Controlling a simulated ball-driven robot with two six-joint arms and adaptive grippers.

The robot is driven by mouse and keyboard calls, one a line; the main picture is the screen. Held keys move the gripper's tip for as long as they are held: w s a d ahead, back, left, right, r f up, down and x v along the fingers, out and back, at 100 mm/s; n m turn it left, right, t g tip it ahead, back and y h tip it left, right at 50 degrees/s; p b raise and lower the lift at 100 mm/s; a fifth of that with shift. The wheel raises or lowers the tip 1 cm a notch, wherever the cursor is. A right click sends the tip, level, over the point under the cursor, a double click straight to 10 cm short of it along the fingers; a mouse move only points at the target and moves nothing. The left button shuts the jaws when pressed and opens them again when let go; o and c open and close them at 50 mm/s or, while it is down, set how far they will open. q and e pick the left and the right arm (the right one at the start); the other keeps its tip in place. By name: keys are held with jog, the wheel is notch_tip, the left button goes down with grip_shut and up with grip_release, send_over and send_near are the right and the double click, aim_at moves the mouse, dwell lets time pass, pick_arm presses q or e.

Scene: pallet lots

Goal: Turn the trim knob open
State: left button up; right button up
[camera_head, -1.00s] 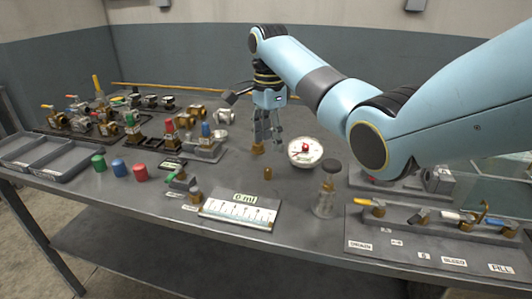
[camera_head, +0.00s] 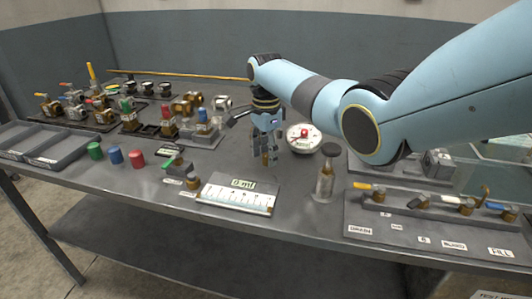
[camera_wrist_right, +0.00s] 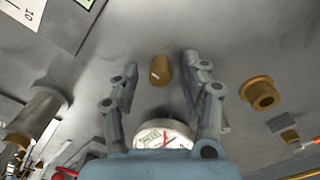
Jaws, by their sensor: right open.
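A small brass knob (camera_wrist_right: 162,70) with a pale mark on its side stands on the grey table, which I take to be the trim knob. In the right wrist view it lies between the spread fingertips, with a gap on each side. My right gripper (camera_head: 266,160) is open and points down at the table, left of and nearer than the round white gauge (camera_head: 304,137). In the head view its fingers mostly hide the knob. The gauge, with a red pointer, also shows in the wrist view (camera_wrist_right: 163,133). My left gripper is not in view.
A flanged brass bush (camera_wrist_right: 260,93) stands beside the right finger. A glass bottle (camera_head: 325,185) with a dark cap is right of the gripper. A white scale plate (camera_head: 237,198) lies in front. A valve panel (camera_head: 400,228) is at the right; several coloured caps are left.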

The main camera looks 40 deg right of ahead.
jog(key=shift+d, duration=0.1)
grip_shut()
